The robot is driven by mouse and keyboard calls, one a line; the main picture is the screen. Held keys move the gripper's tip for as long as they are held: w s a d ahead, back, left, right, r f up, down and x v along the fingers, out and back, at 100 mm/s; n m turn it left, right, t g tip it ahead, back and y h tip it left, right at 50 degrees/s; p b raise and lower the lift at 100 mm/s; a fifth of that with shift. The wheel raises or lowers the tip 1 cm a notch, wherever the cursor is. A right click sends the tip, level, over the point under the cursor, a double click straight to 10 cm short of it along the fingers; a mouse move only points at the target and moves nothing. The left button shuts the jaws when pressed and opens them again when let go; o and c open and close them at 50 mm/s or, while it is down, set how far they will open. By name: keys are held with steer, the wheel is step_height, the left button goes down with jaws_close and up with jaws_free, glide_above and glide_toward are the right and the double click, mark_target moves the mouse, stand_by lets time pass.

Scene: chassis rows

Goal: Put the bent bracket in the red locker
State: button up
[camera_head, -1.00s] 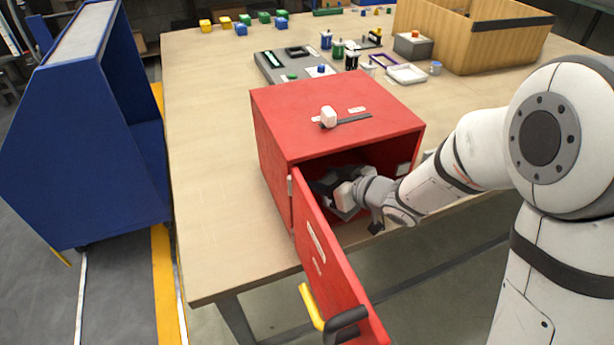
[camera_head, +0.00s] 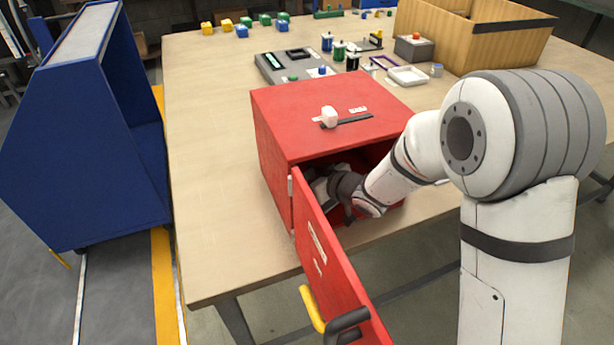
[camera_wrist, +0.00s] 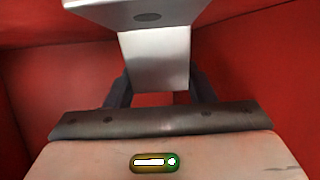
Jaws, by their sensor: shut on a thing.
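The red locker (camera_head: 275,150) stands on the table with its door (camera_head: 335,262) swung open toward the front. My gripper (camera_wrist: 160,88) is inside the locker, and red walls surround it in the wrist view. It is shut on the bent bracket (camera_wrist: 158,55), a grey metal piece with one flat face toward the camera and a bent plate with a hole at the top. In the head view the gripper is mostly hidden by the locker's roof, the door and my wrist, and the bracket cannot be made out there. Whether the bracket touches the locker floor cannot be told.
A white knob and a dark strip (camera_head: 345,121) are on the locker's roof. A yellow handle (camera_head: 311,308) sticks out from the open door. A wooden crate (camera_head: 470,45), a white tray (camera_head: 408,76) and several small parts stand behind. The table's left side is clear.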

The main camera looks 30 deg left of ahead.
steer(key=shift+f, duration=0.15)
steer(key=o, duration=1.2)
steer(key=shift+c, duration=0.2)
steer(key=shift+d+r, duration=0.3)
steer(key=shift+r, duration=0.05)
steer(key=p+v, duration=0.1)
steer(key=v, duration=1)
steer(key=shift+d, duration=0.2)
